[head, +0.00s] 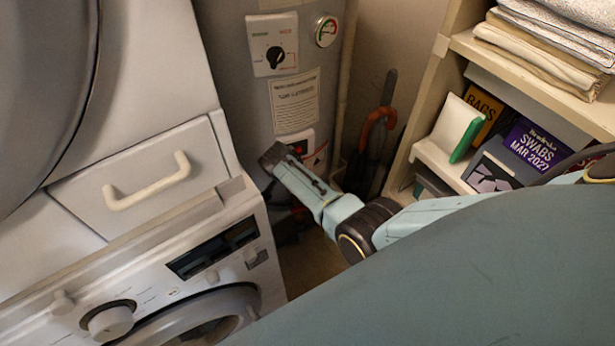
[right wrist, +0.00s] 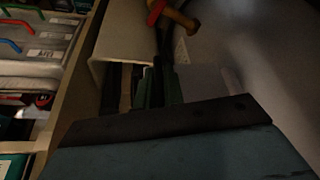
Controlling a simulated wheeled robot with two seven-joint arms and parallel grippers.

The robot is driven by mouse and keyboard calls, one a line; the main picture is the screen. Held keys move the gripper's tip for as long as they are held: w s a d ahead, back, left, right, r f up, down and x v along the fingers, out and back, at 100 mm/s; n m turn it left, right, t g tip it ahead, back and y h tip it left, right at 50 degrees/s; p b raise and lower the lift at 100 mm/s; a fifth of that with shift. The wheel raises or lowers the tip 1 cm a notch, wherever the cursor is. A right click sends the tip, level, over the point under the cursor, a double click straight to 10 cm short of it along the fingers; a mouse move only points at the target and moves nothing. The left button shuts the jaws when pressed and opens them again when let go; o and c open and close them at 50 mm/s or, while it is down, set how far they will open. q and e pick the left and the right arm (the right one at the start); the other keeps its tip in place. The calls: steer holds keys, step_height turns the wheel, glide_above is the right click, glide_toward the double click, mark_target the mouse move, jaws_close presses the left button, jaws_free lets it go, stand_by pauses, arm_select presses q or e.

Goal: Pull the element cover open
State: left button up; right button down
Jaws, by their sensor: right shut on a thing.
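A grey cylindrical water heater (head: 228,75) stands in the middle of the head view. Low on its front is the element cover (head: 296,136), a small pale panel with dark and red markings, partly hidden by my right gripper. My right gripper (head: 272,157) reaches in from the right, its tip at the cover's lower left side. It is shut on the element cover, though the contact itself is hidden. In the right wrist view the gripper's dark body fills the bottom and the fingertip area is too dark to make out. My left gripper is in neither view.
A white machine with a drawer handle (head: 147,182) and a round door stands left. A shelf unit (head: 440,65) with towels and boxes stands right, near my right arm.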

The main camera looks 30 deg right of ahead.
steer(key=shift+a, duration=0.55)
steer(key=shift+w, duration=0.1)
steer(key=c, duration=1.5)
jaws_free()
steer(key=shift+r, duration=0.1)
step_height(320, 180, up, 10)
steer(key=p, duration=0.2)
steer(key=shift+p, duration=0.4)
steer(key=shift+c, duration=0.3)
